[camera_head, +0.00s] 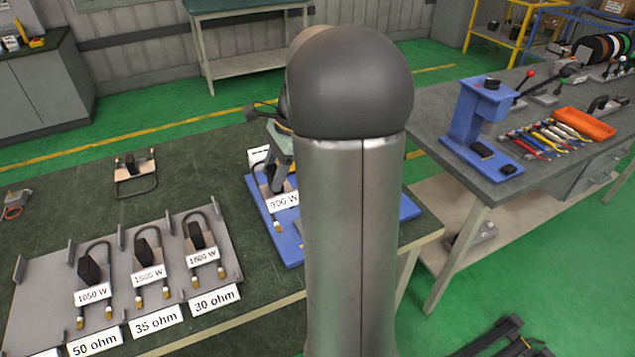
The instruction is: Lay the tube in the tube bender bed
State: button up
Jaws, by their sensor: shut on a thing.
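My own arm fills the middle of the view and hides much of the work spot. A pale terminal end (278,228) shows below the label, over the blue plate. I cannot tell whether the tube touches the bender bed; the bed is mostly hidden.
A grey rack (60,270) at the left holds bent elements labelled 1050 W, 1500 W and 1800 W, with ohm cards in front. A blue press (478,130) and an orange tray (584,124) are on the right bench.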

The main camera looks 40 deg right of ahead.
jog(key=d+f, duration=0.2)
jog(key=d, duration=0.1)
jog(key=w+d+f+p, duration=0.1)
jog(key=d+f, duration=0.2)
jog(key=d+f+p, duration=0.1)
jog(key=d+f, duration=0.2)
jog(key=d, duration=0.1)
jog(key=shift+w+d, duration=0.1)
jog(key=shift+w, duration=0.15)
jog(key=shift+d+f, duration=0.2)
jog(key=shift+f, duration=1.6)
jog(key=o, duration=1.1)
jog(key=shift+o, duration=0.2)
